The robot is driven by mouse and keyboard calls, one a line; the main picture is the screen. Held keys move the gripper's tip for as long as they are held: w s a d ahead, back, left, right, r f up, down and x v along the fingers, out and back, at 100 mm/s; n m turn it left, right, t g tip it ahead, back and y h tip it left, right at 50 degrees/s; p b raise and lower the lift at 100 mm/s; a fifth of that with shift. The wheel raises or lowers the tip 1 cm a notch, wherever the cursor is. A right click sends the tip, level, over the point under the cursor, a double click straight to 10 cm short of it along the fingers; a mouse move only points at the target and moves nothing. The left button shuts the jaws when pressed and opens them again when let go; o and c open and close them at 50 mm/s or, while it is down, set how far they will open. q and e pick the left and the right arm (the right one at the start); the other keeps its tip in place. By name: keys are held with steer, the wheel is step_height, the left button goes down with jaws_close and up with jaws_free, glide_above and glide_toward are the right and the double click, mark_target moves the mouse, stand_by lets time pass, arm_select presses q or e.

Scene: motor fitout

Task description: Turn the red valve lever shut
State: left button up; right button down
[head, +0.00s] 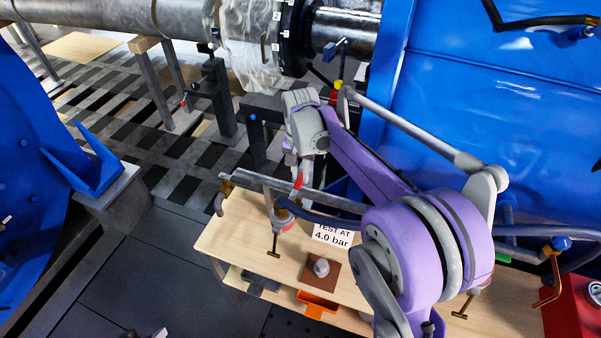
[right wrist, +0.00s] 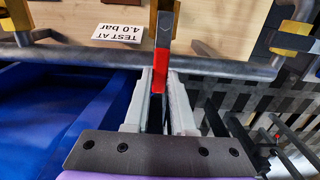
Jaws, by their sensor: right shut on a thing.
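The red valve lever (head: 299,181) is by the grey pipe (head: 340,201) that runs along the wooden bench. In the right wrist view the lever (right wrist: 161,55) has a grey metal end and a red grip that runs in between my fingers. My right gripper (head: 304,186) reaches down over the pipe from above; in the right wrist view the gripper (right wrist: 160,75) is shut on the red grip. The lever's pivot is partly hidden in the head view. My left gripper is not in view.
A "TEST AT 4.0 bar" sign (head: 333,235) lies on the bench (head: 240,233) near the pipe. A brown block with a round knob (head: 321,268) is in front. A blue panel (head: 490,90) stands at right. A red box (head: 572,315) is at the lower right.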

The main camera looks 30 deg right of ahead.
steer(key=shift+d, duration=0.1)
steer(key=s+m, duration=0.1)
steer(key=m, duration=0.1)
steer(key=s+d+m, duration=0.1)
steer(key=m, duration=0.1)
steer(key=shift+m+b, duration=0.3)
steer(key=shift+b, duration=0.05)
steer(key=s+a+m+b, duration=0.1)
steer(key=s+m, duration=0.5)
steer(key=m, duration=0.7)
steer(key=shift+s+a, duration=0.2)
steer(key=shift+a, duration=0.2)
steer(key=c, duration=0.7)
jaws_free()
steer(key=shift+c, duration=0.2)
step_height(320, 180, up, 11)
steer(key=shift+p, duration=0.3)
